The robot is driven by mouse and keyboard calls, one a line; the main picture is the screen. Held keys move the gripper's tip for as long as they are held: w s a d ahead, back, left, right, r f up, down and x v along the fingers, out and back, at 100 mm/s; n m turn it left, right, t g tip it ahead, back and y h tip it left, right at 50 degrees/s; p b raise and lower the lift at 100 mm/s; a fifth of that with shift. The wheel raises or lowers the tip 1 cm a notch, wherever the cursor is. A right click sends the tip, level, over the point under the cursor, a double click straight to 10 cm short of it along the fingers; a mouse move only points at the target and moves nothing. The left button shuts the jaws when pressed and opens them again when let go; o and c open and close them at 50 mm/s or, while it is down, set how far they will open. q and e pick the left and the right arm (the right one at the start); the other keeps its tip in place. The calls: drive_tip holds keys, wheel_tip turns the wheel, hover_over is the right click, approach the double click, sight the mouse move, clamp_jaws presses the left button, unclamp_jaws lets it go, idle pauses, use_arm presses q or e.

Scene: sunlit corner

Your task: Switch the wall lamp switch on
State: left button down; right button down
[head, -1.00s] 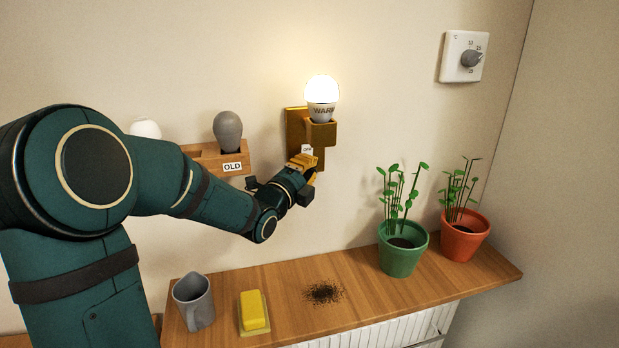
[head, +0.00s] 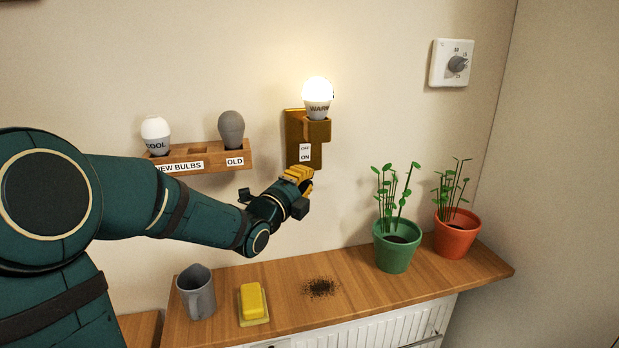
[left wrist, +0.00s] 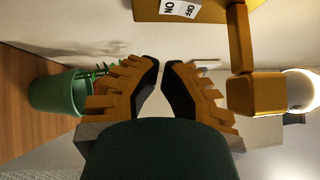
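The wall lamp (head: 294,128) is a brass-coloured plate and socket on the wall, holding a glowing bulb (head: 317,97) marked WARM. Its switch label (head: 305,153) reads OFF above ON; I cannot make out the switch lever's position. The label also shows, turned over, at the top of the left wrist view (left wrist: 180,8). My left gripper (head: 303,174) is just below the plate, apart from the label. In the left wrist view its orange fingers (left wrist: 160,66) are brought together, tips almost meeting, with nothing between them. My right gripper is not in view.
A wooden bulb rack (head: 205,152) with a COOL bulb and a grey bulb is left of the lamp. Below, the shelf (head: 345,270) bears a mug (head: 197,292), a yellow block (head: 252,300), dark crumbs, and green (head: 396,250) and orange (head: 456,235) plant pots. A dial (head: 452,63) hangs upper right.

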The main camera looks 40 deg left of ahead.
use_arm(q)
drive_tip(key=s, duration=0.6)
drive_tip(key=shift+s+f, duration=0.25)
drive_tip(key=shift+f, duration=0.15)
